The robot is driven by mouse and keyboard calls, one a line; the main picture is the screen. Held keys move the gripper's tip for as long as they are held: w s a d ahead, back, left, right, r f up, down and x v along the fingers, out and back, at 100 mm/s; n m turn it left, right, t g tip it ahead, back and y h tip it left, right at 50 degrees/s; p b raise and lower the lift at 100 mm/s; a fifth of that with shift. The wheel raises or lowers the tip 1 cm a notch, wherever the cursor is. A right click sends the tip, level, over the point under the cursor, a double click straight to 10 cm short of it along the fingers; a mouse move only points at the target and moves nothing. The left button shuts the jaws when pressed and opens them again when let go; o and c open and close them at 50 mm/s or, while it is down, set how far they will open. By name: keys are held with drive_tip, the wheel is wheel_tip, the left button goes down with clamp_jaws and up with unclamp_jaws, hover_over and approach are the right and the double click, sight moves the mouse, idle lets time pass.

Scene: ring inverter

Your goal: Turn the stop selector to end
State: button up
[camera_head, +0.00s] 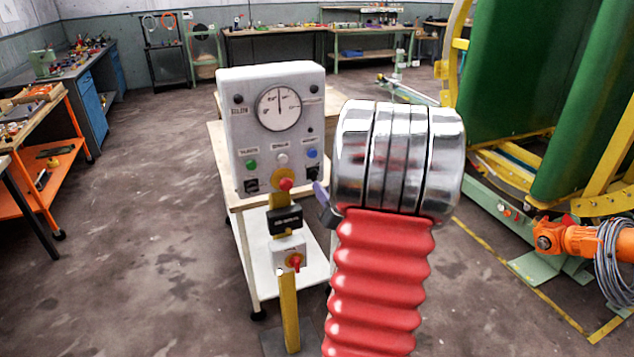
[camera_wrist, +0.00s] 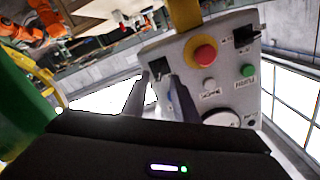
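A grey control box (camera_head: 270,140) stands on a cart, with a round gauge, green, white and blue buttons, and a red stop button (camera_head: 286,184) on yellow. Black selectors sit at its lower left (camera_head: 251,186) and lower right (camera_head: 313,174); their labels are too small to read. My gripper (camera_head: 321,193) is beside the lower right selector, mostly hidden by my arm. In the wrist view, the box appears upside down. My gripper's two fingers (camera_wrist: 159,80) are apart, with the near black selector (camera_wrist: 160,67) between or just beyond their tips. Contact cannot be told.
A yellow post (camera_head: 289,310) with a black box and a small red-knobbed switch (camera_head: 294,262) stands before the cart (camera_head: 241,250). A large green drum (camera_head: 510,90) in a yellow frame is at right.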

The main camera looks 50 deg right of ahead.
sight(315, 175)
drive_tip(key=x, duration=0.6)
drive_tip(key=shift+a, duration=0.1)
drive_tip(key=shift+c, duration=0.7)
drive_tip(key=c, duration=0.5)
drive_tip(key=shift+s+a, duration=0.1)
drive_tip(key=shift+a, duration=0.05)
drive_tip(key=shift+c, duration=0.2)
